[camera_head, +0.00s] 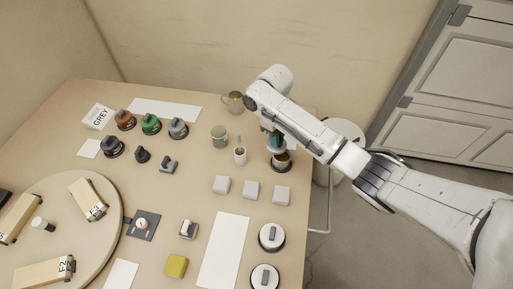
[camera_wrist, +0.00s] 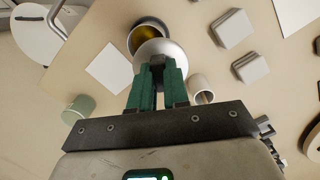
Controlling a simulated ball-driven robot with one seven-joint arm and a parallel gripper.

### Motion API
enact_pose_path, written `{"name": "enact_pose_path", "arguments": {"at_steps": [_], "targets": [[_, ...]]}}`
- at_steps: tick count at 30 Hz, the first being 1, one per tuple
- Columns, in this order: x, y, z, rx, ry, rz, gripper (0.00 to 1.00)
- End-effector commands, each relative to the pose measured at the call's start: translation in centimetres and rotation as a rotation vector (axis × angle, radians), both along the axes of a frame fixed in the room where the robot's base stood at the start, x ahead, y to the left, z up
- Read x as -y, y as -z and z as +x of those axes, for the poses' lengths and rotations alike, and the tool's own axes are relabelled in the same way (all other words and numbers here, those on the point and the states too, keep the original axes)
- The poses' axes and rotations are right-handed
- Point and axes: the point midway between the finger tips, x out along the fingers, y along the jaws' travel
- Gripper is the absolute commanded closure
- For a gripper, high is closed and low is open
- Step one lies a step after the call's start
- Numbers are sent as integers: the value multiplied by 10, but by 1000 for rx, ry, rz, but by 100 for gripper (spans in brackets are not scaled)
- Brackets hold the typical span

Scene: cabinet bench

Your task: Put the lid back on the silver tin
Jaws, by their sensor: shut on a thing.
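My gripper (camera_head: 277,140) is at the far right part of the table, right above the tin (camera_head: 282,161). In the wrist view its green fingers (camera_wrist: 158,84) are shut on a pale silver round lid (camera_wrist: 160,48). The tin shows behind the lid in the wrist view, with a yellowish inside (camera_wrist: 147,34). The lid overlaps part of the opening, and the rest of the opening is uncovered. I cannot tell whether lid and tin touch. The arm and fingers hide part of the tin in the head view.
A white cup (camera_head: 239,157) with something upright in it and a green cup (camera_head: 219,136) stand close left of the tin. Several grey blocks (camera_head: 251,189) lie in front. A glass mug (camera_head: 233,101) stands behind. The table's right edge is near; a white stool (camera_head: 345,132) is beyond.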

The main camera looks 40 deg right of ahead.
Motion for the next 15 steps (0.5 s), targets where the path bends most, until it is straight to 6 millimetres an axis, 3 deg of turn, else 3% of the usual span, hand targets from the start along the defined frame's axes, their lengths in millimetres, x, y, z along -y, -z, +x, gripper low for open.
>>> {"name": "enact_pose_path", "arguments": {"at_steps": [3, 6, 15], "targets": [[18, 0, -7, 0, 2, -1, 100], [24, 1, -9, 0, 0, 0, 100], [25, 13, -10, 1, -1, 0, 100]]}}
